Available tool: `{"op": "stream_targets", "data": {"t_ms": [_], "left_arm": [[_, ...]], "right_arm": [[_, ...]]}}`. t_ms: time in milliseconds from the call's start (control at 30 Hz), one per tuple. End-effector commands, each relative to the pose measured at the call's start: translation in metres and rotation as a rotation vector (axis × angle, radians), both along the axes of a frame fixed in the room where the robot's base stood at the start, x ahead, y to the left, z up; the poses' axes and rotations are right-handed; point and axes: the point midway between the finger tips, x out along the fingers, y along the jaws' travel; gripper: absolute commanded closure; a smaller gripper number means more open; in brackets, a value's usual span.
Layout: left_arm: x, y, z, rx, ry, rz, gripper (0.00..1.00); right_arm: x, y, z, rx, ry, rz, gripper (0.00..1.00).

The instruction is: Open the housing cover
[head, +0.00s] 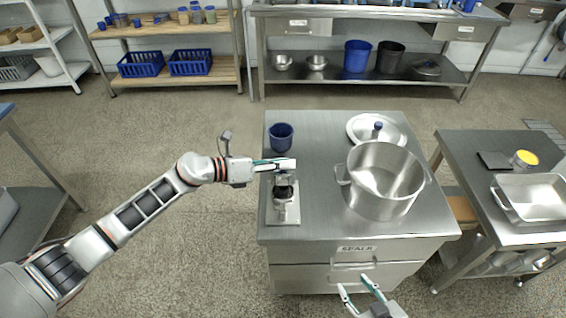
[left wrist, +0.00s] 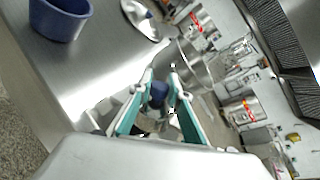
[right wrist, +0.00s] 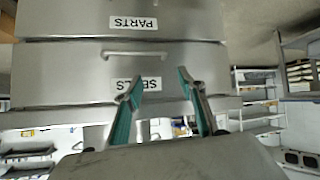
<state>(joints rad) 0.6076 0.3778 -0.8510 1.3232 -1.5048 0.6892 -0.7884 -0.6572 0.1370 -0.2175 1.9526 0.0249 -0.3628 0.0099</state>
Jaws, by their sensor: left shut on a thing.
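The small grey mill (head: 283,212) stands at the left side of the steel cabinet top, with a dark round part (head: 284,190) showing on top. My left gripper (head: 272,164) reaches in from the left at its far end. Its teal fingers are closed around a small blue piece (left wrist: 159,93), which shows between them in the left wrist view. A pale flat part (head: 285,165) lies at the fingertips in the head view; I cannot tell how far the cover is raised. My right gripper (head: 360,289) is open and empty in front of the cabinet; its spread fingers also show in the right wrist view (right wrist: 165,90).
A blue cup (head: 281,137) stands behind the mill. A large steel pot (head: 383,190) and a lid with a blue knob (head: 362,124) are to the right. The cabinet drawers (right wrist: 170,70) face my right gripper. A side table (head: 470,150) holds a steel tray.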

Motion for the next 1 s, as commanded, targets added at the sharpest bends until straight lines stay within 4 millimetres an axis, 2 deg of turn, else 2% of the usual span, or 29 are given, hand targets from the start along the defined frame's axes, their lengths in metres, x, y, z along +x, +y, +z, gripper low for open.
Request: {"op": "stream_targets", "data": {"t_ms": [33, 167, 367, 567, 900, 1000], "left_arm": [[0.005, 0.000, 0.006, 0.002, 0.045, 0.000, 1.00], [0.013, 0.000, 0.006, 0.002, 0.169, 0.001, 1.00], [0.025, 0.000, 0.003, 0.001, 0.358, 0.002, 1.00], [0.035, 0.000, -0.002, -0.001, 0.551, 0.001, 1.00], [0.047, 0.000, -0.016, -0.001, 0.861, 0.001, 1.00], [0.050, -0.001, -0.019, -0.002, 0.937, 0.001, 1.00]], "right_arm": [[0.003, -0.001, 0.012, -0.002, -0.008, 0.000, 0.60], [0.009, -0.002, 0.023, -0.003, -0.022, 0.000, 0.60], [0.012, -0.003, 0.021, -0.004, -0.028, 0.000, 0.60], [0.008, -0.003, 0.000, -0.006, -0.016, -0.001, 0.60], [-0.012, -0.005, -0.066, -0.018, 0.040, 0.002, 0.60], [-0.014, -0.007, -0.076, -0.033, 0.047, 0.006, 0.60]]}}
